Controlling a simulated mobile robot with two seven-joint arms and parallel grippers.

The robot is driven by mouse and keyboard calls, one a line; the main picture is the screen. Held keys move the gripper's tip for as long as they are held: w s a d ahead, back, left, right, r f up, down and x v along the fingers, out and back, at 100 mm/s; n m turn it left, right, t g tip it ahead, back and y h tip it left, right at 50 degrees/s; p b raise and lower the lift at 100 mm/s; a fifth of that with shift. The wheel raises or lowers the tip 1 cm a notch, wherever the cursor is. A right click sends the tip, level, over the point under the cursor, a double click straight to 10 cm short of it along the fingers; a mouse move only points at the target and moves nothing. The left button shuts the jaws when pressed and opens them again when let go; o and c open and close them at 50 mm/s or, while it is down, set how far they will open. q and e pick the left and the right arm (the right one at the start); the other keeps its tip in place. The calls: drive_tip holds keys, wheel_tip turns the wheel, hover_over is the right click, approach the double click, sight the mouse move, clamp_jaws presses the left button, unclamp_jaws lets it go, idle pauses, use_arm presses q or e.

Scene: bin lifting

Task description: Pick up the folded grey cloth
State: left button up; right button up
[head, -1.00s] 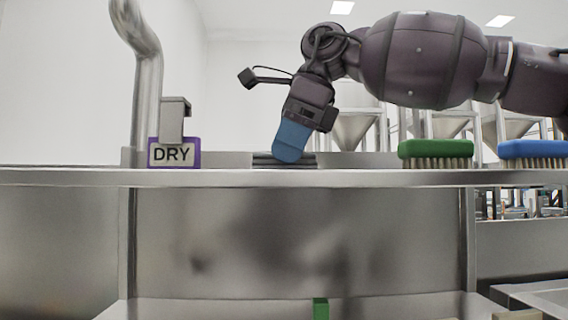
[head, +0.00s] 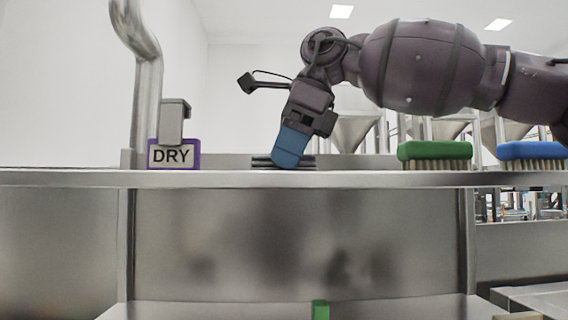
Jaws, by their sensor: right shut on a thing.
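The folded grey cloth (head: 262,161) lies as a low dark stack on the steel shelf, behind and around the tip of my right gripper. My right gripper (head: 288,158) comes down from above, tilted, with blue fingers that overlap the cloth in the picture. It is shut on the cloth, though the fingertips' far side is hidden. The cloth still appears level with the shelf top. My left gripper is not in view.
A purple-framed DRY sign (head: 173,154) with a grey metal holder stands left of the cloth, near a steel pipe (head: 147,90). A green brush (head: 435,151) and a blue brush (head: 532,151) stand to the right. The shelf edge (head: 300,178) runs across the front.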

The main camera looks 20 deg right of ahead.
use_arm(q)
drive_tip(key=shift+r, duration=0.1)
use_arm(e)
drive_tip(key=shift+r, duration=0.15)
drive_tip(key=shift+r, duration=0.15)
use_arm(q)
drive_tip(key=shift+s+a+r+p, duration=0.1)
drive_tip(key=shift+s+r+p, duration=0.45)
drive_tip(key=shift+p, duration=0.9)
use_arm(e)
wheel_tip(320, 180, up, 20)
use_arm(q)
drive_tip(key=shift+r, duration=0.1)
